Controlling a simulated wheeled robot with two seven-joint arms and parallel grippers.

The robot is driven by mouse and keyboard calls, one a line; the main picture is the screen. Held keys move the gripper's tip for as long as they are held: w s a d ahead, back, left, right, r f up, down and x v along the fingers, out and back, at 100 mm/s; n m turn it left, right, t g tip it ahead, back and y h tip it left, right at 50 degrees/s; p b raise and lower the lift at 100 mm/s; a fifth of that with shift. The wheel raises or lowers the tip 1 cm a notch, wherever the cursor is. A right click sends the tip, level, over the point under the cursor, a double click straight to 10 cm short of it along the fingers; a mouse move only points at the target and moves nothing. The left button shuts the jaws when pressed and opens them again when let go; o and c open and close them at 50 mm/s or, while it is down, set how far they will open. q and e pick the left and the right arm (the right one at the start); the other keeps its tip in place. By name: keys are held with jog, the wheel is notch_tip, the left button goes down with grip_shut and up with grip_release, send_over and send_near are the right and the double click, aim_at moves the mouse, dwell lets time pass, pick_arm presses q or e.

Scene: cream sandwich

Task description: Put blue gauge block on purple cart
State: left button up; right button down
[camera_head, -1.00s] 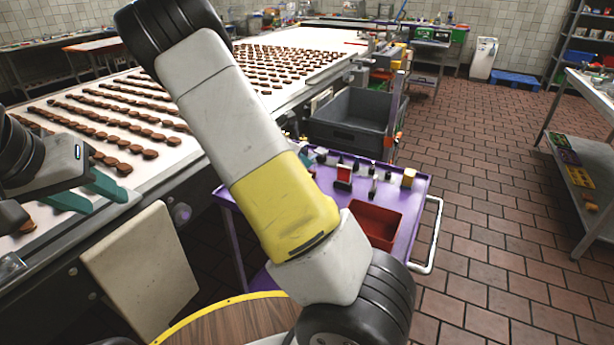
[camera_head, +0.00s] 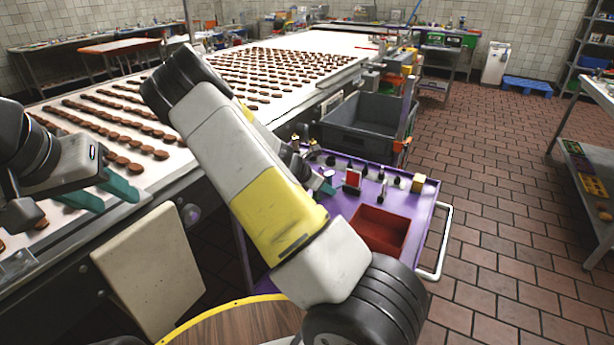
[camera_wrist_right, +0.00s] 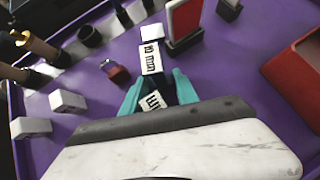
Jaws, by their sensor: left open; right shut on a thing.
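The purple cart (camera_head: 418,222) stands right of my right arm; its purple top fills most of the right wrist view (camera_wrist_right: 228,68). My right gripper (camera_head: 326,181) is over the left part of the cart top. In the right wrist view, its teal fingers (camera_wrist_right: 157,90) are shut on a gauge block (camera_wrist_right: 152,58) with white "mm" labels. Little of the block's blue shows, and I cannot tell whether it touches the cart top. My left gripper (camera_head: 120,199) is open and empty by the conveyor's near edge.
The cart carries a red tray (camera_head: 380,230), a red-faced block (camera_head: 352,180), a yellowish block (camera_head: 418,182) and several small dark pieces. A grey bin (camera_head: 365,125) stands behind it. The conveyor (camera_head: 190,165) with rows of brown biscuits is to the left. Tiled floor lies right.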

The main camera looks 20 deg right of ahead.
jog(key=shift+f, duration=0.25)
